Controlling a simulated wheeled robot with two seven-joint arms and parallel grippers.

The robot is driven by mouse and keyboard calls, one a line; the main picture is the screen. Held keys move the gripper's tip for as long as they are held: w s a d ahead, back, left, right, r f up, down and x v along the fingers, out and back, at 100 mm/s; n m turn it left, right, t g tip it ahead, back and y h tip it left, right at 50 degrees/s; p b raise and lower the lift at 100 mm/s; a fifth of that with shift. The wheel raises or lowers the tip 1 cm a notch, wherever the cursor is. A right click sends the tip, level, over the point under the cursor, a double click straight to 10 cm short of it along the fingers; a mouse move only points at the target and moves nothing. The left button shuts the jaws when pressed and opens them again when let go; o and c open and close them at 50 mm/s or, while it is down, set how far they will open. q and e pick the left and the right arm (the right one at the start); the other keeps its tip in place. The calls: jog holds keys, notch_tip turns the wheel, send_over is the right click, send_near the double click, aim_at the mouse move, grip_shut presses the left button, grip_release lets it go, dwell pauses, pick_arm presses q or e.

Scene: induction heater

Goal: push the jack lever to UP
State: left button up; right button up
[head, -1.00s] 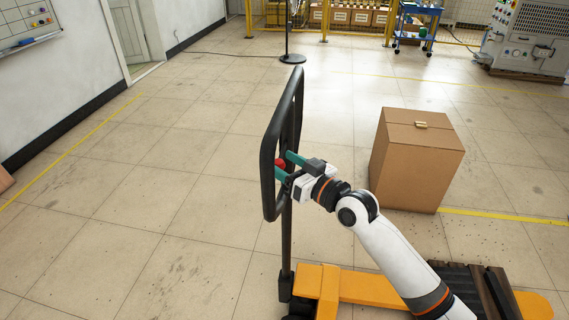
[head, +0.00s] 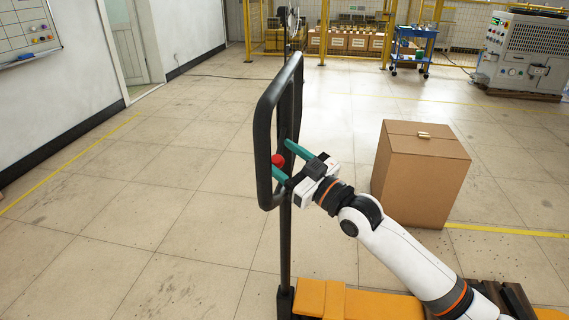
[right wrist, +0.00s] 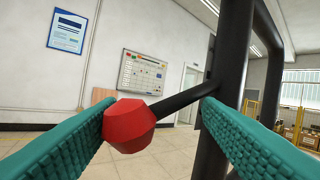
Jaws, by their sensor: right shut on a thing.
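The jack lever is a short black rod with a red knob (head: 278,160) on the black loop handle (head: 262,150) of an orange pallet jack (head: 345,300). In the right wrist view the knob (right wrist: 130,125) touches or nearly touches the left finger, and the rod (right wrist: 185,100) runs to the handle post behind the right finger. My right gripper (head: 284,162) is at the handle, with its teal fingers apart and shut on the lever; the exact contact is partly hidden. My left gripper is out of view.
A closed cardboard box (head: 425,185) stands on the floor right of my arm. A blue cart (head: 412,50), yellow fencing and a grey machine (head: 520,55) are at the back. The floor left of the handle is clear.

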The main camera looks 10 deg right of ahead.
jog(key=shift+s+a+r, duration=0.1)
jog(key=shift+r, duration=0.1)
jog(key=o, duration=1.2)
jog(key=shift+o, duration=0.4)
jog(key=shift+a, duration=0.15)
jog(key=shift+f, duration=0.15)
jog(key=shift+s+d+f, duration=0.1)
jog(key=shift+d, duration=0.15)
jog(key=b+v, duration=0.1)
jog(key=v, duration=1)
jog(key=shift+s+b, duration=0.2)
jog(key=shift+b, duration=0.1)
jog(key=shift+d, duration=0.15)
